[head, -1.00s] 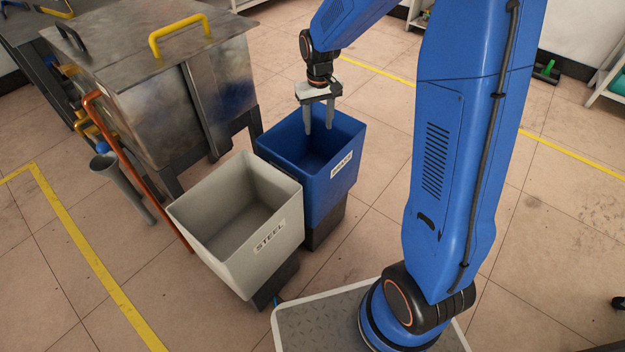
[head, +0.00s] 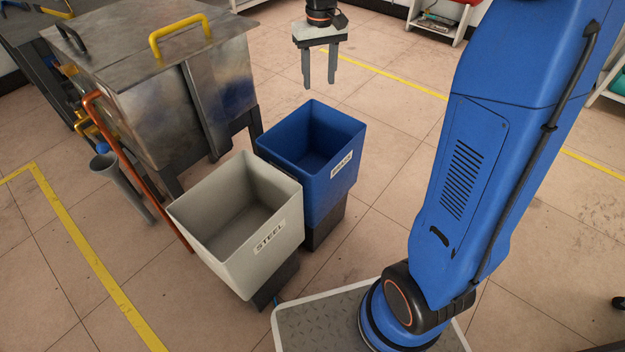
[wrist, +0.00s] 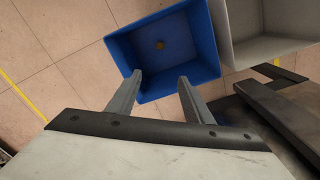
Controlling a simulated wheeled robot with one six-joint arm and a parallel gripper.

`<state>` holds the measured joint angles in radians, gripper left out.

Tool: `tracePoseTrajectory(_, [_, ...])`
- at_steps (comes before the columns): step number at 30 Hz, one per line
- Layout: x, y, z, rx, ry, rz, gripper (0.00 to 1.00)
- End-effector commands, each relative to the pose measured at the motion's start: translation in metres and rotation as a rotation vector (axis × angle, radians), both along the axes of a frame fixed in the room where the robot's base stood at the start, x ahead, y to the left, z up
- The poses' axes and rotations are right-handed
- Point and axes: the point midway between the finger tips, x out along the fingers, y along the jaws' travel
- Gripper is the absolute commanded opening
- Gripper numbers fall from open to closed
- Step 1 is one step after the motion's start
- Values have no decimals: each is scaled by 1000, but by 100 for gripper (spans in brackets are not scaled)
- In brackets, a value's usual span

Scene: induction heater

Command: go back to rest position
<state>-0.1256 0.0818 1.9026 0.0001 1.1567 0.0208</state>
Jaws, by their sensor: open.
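My gripper (head: 319,82) hangs in the air above and behind the blue bin (head: 316,148), fingers pointing down, open, with nothing between them. In the wrist view the two fingers (wrist: 158,92) are spread apart over the near edge of the blue bin (wrist: 118,44). My blue arm (head: 470,170) rises at the right, from my base plate.
A grey bin labelled STEEL (head: 270,238) stands beside the blue bin and also shows in the wrist view (wrist: 246,50). A metal cabinet (head: 150,115) with a yellow handle (head: 180,35) stands at left. An orange-red bar (head: 135,165) and grey tube (head: 122,187) lean there. Open tiled floor lies behind the bins.

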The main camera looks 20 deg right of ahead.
Motion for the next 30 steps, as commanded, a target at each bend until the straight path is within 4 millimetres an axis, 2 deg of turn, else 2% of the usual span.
tracePoseTrajectory(19, [-4, -1, 8, 1, -5, -1, 46])
tracePoseTrajectory(23, [-23, -7, 17, 3, -29, -7, 46])
tracePoseTrajectory(30, [-84, -25, 38, 11, -101, -25, 46])
